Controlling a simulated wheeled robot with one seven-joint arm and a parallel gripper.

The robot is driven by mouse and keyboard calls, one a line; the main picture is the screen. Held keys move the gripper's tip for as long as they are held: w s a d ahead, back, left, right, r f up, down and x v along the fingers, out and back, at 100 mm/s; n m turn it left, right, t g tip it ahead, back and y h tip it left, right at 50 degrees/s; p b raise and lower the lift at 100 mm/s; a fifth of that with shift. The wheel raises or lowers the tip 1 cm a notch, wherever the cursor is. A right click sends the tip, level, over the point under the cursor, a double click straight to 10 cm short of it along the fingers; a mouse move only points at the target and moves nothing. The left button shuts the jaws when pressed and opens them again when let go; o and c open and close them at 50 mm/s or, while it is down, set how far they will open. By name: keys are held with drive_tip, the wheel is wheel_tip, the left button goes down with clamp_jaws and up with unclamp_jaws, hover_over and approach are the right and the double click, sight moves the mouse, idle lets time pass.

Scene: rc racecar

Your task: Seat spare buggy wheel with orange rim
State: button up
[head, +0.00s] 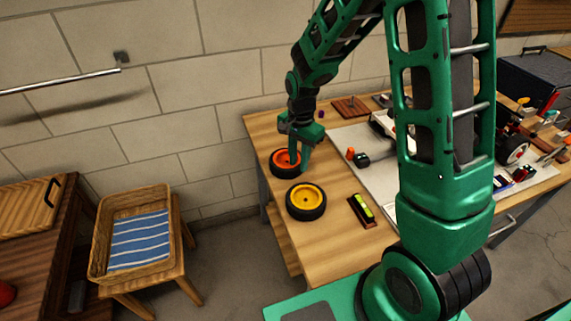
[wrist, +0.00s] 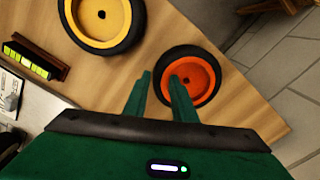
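The spare wheel with the orange rim (head: 280,163) lies flat near the table's left end, black tyre around it. It also shows in the wrist view (wrist: 204,76). My gripper (head: 298,160) points down at its right side. In the wrist view my gripper (wrist: 160,78) has its fingers apart with nothing clamped. One finger overlaps the orange rim and the other is just outside the tyre. I cannot tell whether they touch it. A buggy with black tyres, partly hidden behind my arm, stands at the right; one wheel (head: 515,152) shows.
A yellow-rimmed wheel (head: 305,200) lies close by, with a green-yellow level (head: 362,210) to its right. A pale mat (head: 345,138) covers the table's middle, with small parts on it. A basket (head: 101,245) stands on a stool at left, off the table.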

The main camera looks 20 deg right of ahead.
clamp_jaws()
drive_tip(key=shift+r, duration=3.5)
